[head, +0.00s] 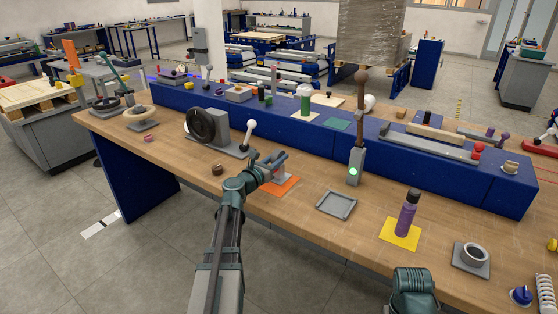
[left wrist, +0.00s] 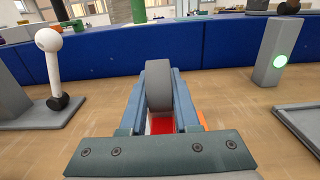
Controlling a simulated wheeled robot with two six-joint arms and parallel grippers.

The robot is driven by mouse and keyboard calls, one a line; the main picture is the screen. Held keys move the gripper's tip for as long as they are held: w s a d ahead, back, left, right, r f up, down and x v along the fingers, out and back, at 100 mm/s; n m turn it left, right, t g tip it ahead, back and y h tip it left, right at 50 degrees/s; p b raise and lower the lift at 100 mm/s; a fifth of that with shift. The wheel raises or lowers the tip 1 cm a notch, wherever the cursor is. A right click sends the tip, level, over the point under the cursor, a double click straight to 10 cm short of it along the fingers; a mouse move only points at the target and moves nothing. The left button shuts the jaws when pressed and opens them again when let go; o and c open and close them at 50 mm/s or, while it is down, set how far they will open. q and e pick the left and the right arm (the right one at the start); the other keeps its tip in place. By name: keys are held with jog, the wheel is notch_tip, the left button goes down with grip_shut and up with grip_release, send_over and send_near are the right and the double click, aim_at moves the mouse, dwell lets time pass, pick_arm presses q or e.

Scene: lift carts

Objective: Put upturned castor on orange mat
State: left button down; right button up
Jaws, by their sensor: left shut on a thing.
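My left gripper (head: 278,160) is shut on the castor (left wrist: 158,85), whose grey wheel points up between the two fingers in the left wrist view. The castor's lower part is mostly hidden by the gripper, with a red patch showing between the fingers. The orange mat (head: 288,188) lies on the wooden bench directly under and around the gripper in the head view, and a sliver of it shows beside the right finger in the left wrist view (left wrist: 203,119). I cannot tell whether the castor touches the mat.
A white-knobbed lever (head: 250,132) on a grey plate stands left of the gripper. A grey post with a green light (head: 354,166) and a grey tray (head: 336,204) are to the right. A purple bottle (head: 407,214) stands on a yellow mat (head: 392,236). A blue raised shelf (head: 310,141) runs behind.

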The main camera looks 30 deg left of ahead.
pick_arm(q)
jog(key=shift+f, duration=0.15)
jog(key=c, duration=0.6)
grip_release()
jog(key=shift+c, duration=0.2)
jog(key=shift+r, duration=0.2)
jog(key=s, duration=0.8)
jog(key=s+a, duration=0.1)
jog(key=s, duration=0.3)
jog(key=shift+f, duration=0.1)
